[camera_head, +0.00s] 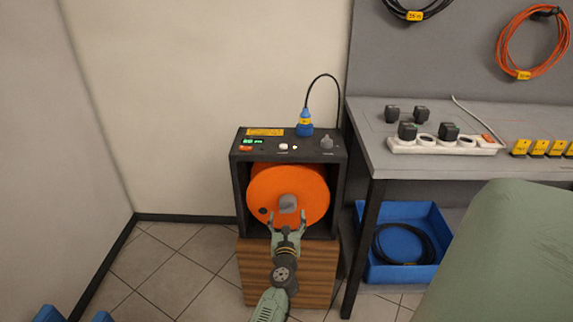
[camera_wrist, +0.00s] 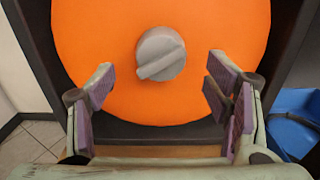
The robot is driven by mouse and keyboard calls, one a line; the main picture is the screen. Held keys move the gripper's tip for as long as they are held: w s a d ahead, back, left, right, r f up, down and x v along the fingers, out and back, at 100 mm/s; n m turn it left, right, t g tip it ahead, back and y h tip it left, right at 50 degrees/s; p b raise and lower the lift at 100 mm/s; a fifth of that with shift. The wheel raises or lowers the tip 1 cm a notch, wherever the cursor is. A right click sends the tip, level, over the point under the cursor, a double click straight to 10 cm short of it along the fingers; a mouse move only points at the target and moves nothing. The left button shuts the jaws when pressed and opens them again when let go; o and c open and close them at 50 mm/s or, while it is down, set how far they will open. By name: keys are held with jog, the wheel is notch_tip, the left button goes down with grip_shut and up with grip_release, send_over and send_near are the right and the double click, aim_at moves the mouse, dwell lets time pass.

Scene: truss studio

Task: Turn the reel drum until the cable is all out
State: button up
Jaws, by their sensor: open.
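The reel drum (camera_head: 312,186) is a large orange disc in a black housing (camera_head: 242,190). A grey knob (camera_head: 288,203) sits at its centre, and a dark round spot shows low on its left side. In the wrist view the orange drum (camera_wrist: 90,40) fills the top and the grey knob (camera_wrist: 161,53) has a raised bar slanting down to the left. My gripper (camera_head: 287,221) is open in front of the lower drum; in the wrist view its purple-padded fingers (camera_wrist: 160,88) stand either side below the knob, empty. A black cable (camera_head: 325,76) rises from a blue plug (camera_head: 305,122) on top of the housing.
The housing stands on a wooden block (camera_head: 255,270). Its top panel has a green display, buttons and a grey knob (camera_head: 327,142). To the right, a grey table (camera_head: 375,150) holds a power strip (camera_head: 440,147) and black adapters; a blue bin (camera_head: 385,272) with coiled cable sits beneath.

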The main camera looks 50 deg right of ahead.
jog(key=v, duration=0.6)
jog(key=shift+a, duration=0.1)
dwell(0.6)
